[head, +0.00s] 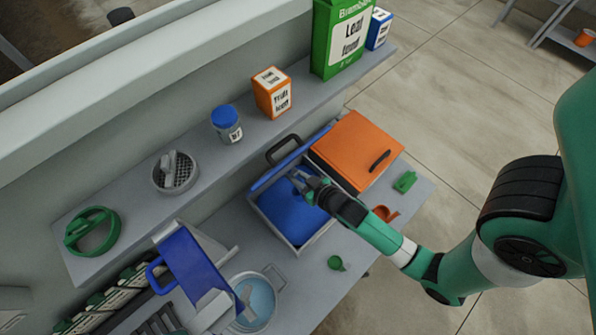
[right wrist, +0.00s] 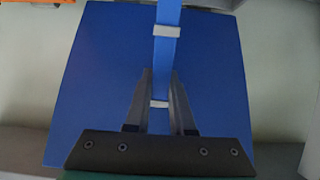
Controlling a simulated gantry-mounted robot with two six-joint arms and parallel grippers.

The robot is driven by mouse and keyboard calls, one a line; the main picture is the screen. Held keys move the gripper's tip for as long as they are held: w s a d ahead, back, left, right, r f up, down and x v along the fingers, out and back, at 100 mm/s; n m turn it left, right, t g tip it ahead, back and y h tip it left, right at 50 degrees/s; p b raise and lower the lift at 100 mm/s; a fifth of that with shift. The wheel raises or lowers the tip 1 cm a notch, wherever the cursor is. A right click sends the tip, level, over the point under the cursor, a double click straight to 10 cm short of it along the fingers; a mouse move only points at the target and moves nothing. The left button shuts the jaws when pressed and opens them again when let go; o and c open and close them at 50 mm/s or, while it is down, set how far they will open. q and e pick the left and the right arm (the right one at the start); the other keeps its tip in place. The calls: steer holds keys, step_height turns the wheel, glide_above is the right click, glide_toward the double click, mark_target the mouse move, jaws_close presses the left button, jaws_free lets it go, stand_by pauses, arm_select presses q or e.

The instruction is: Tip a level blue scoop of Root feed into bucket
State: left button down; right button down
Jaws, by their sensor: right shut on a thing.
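My right gripper (head: 303,182) reaches into the open white-walled bin (head: 328,228), which holds a blue mass, apparently feed (head: 287,217). In the right wrist view, the gripper (right wrist: 159,105) is shut on a narrow blue bar with pale bands, apparently the blue scoop's handle (right wrist: 167,55). The scoop's bowl cannot be told apart from the blue surface behind it, so its fill is not visible. My left gripper is not in view.
A blue lid (head: 268,178) with a black handle stands raised at the bin's back. An orange-lidded bin (head: 352,145) adjoins it. Green (head: 336,263) and orange (head: 386,213) scoops lie nearby. The shelf behind holds a jar (head: 227,125), boxes and a strainer (head: 174,173).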

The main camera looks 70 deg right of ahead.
steer(key=shift+w+d+r+g+p, duration=0.2)
steer(key=shift+w+d+g+p, duration=0.15)
steer(key=shift+w+g+p, duration=0.45)
step_height(320, 180, down, 10)
steer(key=b, duration=0.8)
steer(key=shift+s+f+t+b, duration=0.2)
steer(key=shift+f+t+b, duration=0.05)
steer(key=shift+t+b, duration=0.05)
